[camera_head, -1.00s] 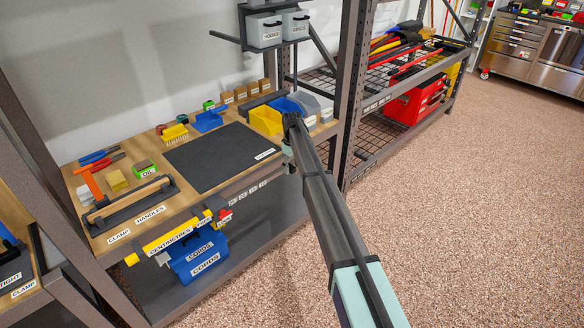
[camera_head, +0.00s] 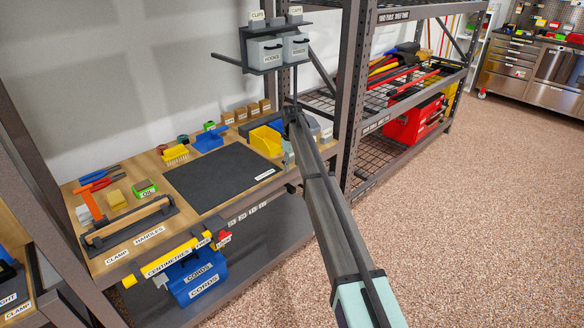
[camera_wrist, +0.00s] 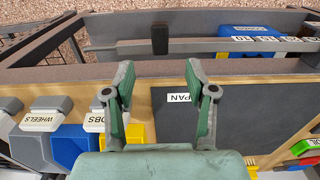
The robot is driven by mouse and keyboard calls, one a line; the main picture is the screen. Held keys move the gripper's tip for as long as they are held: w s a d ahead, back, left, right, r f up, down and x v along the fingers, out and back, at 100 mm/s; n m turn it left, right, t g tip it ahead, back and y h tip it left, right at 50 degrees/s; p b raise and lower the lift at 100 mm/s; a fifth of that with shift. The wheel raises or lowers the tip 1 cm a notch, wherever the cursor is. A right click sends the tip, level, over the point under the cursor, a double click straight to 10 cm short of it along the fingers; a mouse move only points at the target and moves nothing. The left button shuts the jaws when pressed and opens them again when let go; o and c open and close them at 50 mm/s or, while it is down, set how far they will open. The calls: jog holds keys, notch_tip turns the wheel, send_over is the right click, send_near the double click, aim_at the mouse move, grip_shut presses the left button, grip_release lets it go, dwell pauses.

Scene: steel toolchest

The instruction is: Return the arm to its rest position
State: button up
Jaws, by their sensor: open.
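My arm (camera_head: 335,225) reaches from the lower right of the head view toward the right end of the workbench. My gripper (camera_wrist: 158,88) shows in the wrist view with its two green-padded fingers spread apart and nothing between them. It is above the wooden bench top (camera_wrist: 150,105), over the strip beside the dark mat (camera_wrist: 260,110) and the label reading "PAN". In the head view the gripper is mostly hidden behind my arm.
Hanging grey bins (camera_head: 265,53) and a rack post (camera_head: 355,90) stand close to the arm. Open floor (camera_head: 470,220) lies at right.

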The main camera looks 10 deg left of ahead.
jog(key=s+d+f+m+g, duration=0.1)
jog(key=s+d+f+m, duration=0.1)
jog(key=s+d+f, duration=0.65)
jog(key=s+d+f+m+p, duration=0.1)
jog(key=s+d+f+m, duration=0.2)
jog(key=s+f, duration=1.1)
jog(key=s+d+f+m+g, duration=0.15)
jog(key=s+d+f, duration=0.55)
jog(key=s, duration=0.7)
jog(key=s+d+f+m+g, duration=0.1)
jog(key=s+d+f, duration=0.1)
jog(key=s, duration=1.1)
jog(key=s+d+f+m+g+p, duration=0.1)
jog(key=s+d+f+g, duration=0.1)
jog(key=s, duration=1.2)
jog(key=s+d+f+m+g, duration=0.1)
jog(key=s+d+f, duration=0.3)
jog(key=s, duration=0.9)
jog(key=shift+s+d+p, duration=0.3)
jog(key=shift+s+d, duration=0.05)
jog(key=shift+d, duration=0.15)
